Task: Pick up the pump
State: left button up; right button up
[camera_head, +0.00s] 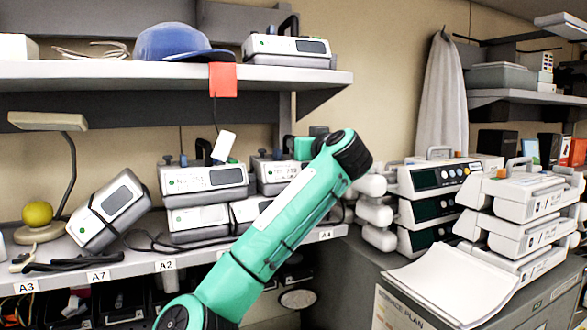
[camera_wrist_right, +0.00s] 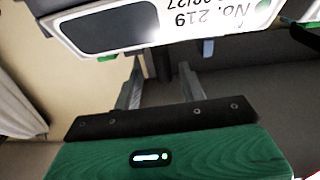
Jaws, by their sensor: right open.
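Several white and grey infusion pumps stand on the middle shelf. One pump (camera_head: 203,180) sits on top of another (camera_head: 198,218), and a further pump (camera_head: 272,172) is partly hidden behind my right arm. In the right wrist view a pump (camera_wrist_right: 170,25) with a dark screen and an upside-down "No. 219" label fills the top of the picture. My right gripper (camera_wrist_right: 160,70) is open, its two fingers apart at this pump's edge. Contact cannot be told. In the head view my arm hides the right fingers. My left gripper is not in view.
A tilted pump (camera_head: 108,210), a lamp (camera_head: 45,180) and a yellow ball (camera_head: 37,213) stand at the left of the shelf. The upper shelf (camera_head: 120,72) overhangs it. Stacked devices (camera_head: 435,195) and papers (camera_head: 455,285) cover the right cabinet.

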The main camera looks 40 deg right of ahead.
jog(key=shift+w+r+p, duration=0.45)
jog(key=shift+w+p, duration=0.35)
jog(key=shift+p, duration=0.05)
jog(key=p+x, duration=0.2)
jog(key=x, duration=0.1)
jog(key=shift+w+d+f+p, duration=0.1)
jog(key=shift+w+p, duration=0.2)
jog(key=shift+w, duration=0.1)
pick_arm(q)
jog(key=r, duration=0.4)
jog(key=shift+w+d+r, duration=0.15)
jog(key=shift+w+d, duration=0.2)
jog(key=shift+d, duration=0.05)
pick_arm(e)
jog(key=shift+c, duration=0.4)
grip_shut()
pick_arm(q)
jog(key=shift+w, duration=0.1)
